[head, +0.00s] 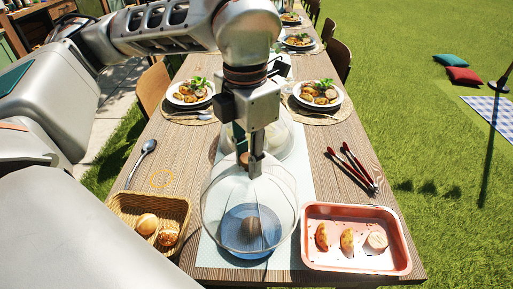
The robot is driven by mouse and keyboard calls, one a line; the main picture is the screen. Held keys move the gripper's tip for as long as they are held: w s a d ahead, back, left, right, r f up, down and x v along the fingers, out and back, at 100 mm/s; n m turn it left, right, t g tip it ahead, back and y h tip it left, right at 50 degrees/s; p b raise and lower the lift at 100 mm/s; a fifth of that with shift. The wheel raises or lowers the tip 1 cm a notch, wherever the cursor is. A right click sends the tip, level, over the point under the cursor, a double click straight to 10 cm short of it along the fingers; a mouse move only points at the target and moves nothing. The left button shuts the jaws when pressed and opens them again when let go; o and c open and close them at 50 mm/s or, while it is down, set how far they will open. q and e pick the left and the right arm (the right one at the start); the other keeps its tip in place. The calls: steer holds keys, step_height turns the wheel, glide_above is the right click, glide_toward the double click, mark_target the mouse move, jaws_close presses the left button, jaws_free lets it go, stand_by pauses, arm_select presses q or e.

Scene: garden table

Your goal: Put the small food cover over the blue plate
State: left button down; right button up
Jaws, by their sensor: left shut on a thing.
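My left gripper (255,168) is shut on the small food cover (217,205), a clear dome, at its top. The cover is in front of the blue plate (236,248) in the head view, and the plate shows through it. A small brown item (250,227) shows on the plate. I cannot tell whether the cover's rim touches the table or hangs a little above it. My right gripper is not in view.
A second clear dome (283,143) stands behind, partly hidden by my gripper. A bread basket (122,205) is left, a pink tray (356,269) with food right. Red-handled utensils (352,168) and a spoon (141,162) lie farther back, with filled plates (318,94) beyond.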

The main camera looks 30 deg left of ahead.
arm_select(q)
steer(key=shift+s+f+b, duration=0.2)
steer(key=shift+f+b, duration=0.1)
steer(key=shift+f, duration=0.65)
steer(key=shift+f+b, duration=0.95)
steer(key=shift+f, duration=0.25)
steer(key=shift+f+b, duration=0.6)
steer(key=shift+f, duration=0.35)
steer(key=shift+w+f+b, duration=0.1)
steer(key=shift+f+b, duration=0.25)
steer(key=shift+f, duration=0.2)
step_height(320, 180, down, 4)
steer(key=shift+f+b, duration=0.1)
steer(key=shift+b, duration=1)
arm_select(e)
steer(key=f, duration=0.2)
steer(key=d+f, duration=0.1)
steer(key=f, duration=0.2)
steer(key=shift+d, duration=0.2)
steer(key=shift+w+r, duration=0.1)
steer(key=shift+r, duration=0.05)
